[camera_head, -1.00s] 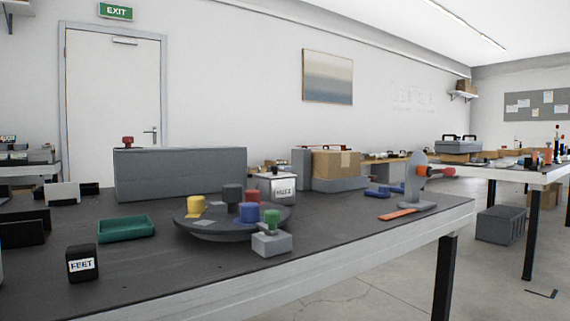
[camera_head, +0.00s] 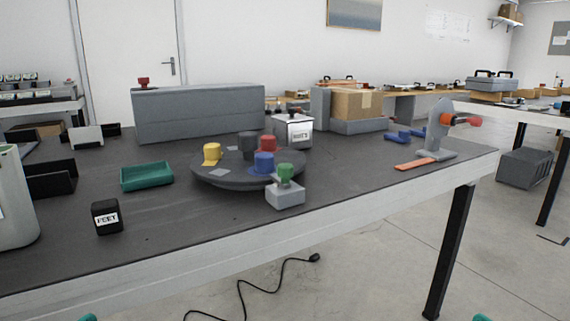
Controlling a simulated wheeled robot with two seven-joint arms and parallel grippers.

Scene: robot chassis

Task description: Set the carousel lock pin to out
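The carousel (camera_head: 215,178) is a dark round turntable on the table, carrying yellow, dark grey, red and blue cylinders. At its front right edge stands a light grey block (camera_head: 285,194) with a green knob (camera_head: 285,172) on top, which looks like the lock pin. The knob stands upright above the block; I cannot tell whether the pin is in or out. Neither gripper can be made out. Two small teal bits show at the bottom edge, too cut off to identify.
A green tray (camera_head: 147,177) and a black box labelled FEET (camera_head: 107,218) lie left of the carousel. A white labelled box (camera_head: 292,131) and a long grey box (camera_head: 198,112) stand behind. A grey stand with an orange part (camera_head: 437,135) is at right. The front table edge is clear.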

